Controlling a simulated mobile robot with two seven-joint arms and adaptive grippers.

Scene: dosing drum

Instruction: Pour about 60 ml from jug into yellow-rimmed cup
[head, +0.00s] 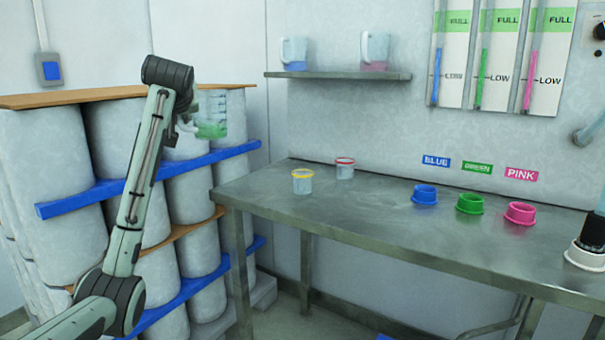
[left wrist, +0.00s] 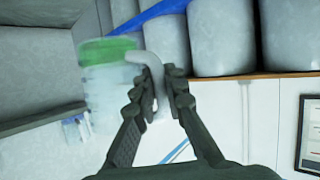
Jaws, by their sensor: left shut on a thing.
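The jug (head: 212,115) is clear with green liquid in its bottom. My left gripper (head: 186,122) is shut on its handle and holds it in the air, left of the table and in front of the stacked drums. In the left wrist view the jug (left wrist: 110,75) is beside the fingers, with its handle between the fingertips (left wrist: 155,85). The yellow-rimmed cup (head: 303,182) stands upright on the table's left part, to the right of and below the jug. Its contents are hard to tell.
A red-rimmed cup (head: 345,168) stands close behind the yellow-rimmed one on the metal table (head: 390,220). Blue (head: 425,195), green (head: 469,204) and pink (head: 521,213) rings sit further right. A wall shelf (head: 340,75) holds two jugs. Stacked drums (head: 50,150) fill the left.

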